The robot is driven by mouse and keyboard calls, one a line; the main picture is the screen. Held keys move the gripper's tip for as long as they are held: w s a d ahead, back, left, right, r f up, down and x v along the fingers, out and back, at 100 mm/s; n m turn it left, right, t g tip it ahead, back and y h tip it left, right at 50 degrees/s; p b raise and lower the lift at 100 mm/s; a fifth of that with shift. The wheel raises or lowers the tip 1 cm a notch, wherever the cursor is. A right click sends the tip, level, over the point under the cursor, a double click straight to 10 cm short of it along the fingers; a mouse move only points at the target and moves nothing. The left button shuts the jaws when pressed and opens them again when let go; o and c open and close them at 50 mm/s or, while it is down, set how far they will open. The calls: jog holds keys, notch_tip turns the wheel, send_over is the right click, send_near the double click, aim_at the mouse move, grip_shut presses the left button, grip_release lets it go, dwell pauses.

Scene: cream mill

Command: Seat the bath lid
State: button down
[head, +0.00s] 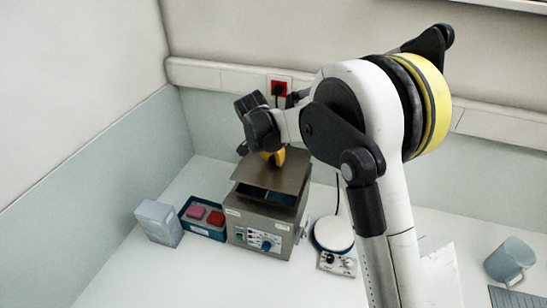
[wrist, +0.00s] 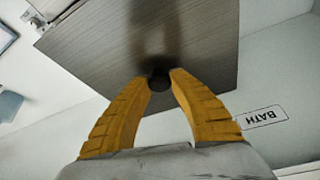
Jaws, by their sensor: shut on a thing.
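The bath lid (head: 291,173) is a brown-grey metal plate above the bath. In the wrist view the lid (wrist: 205,45) fills the upper middle, with a dark round knob (wrist: 159,83) at its near edge. My gripper (head: 272,157) has its yellow fingers (wrist: 160,76) shut on that knob. The bath (head: 258,232) is a metal box with a green switch and blue dial on its front. A dark opening shows below the lid's front edge, so the front is uncovered. The lid's back edge and any contact there are hidden.
A blue tray (head: 205,230) with pink and red blocks and a pale grey container (head: 158,222) stand left of the bath. A white round-topped device (head: 334,236) stands close on its right. A mug (head: 510,260) is far right. The front bench is clear.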

aim_at(272, 166)
jog(key=shift+s+f, duration=0.2)
jog(key=shift+f, duration=0.35)
jog(key=shift+w+f+b, duration=0.1)
jog(key=shift+f+b, duration=0.8)
jog(key=shift+f, duration=0.55)
jog(key=shift+f+b, duration=0.25)
jog(key=shift+b, duration=0.1)
jog(key=shift+f+b, duration=0.45)
jog(key=shift+b, duration=0.65)
jog(key=c, duration=0.6)
grip_release()
jog(key=shift+c, duration=0.2)
jog(key=shift+r, duration=0.15)
jog(key=shift+r+p, duration=0.65)
jog(key=shift+r, duration=0.75)
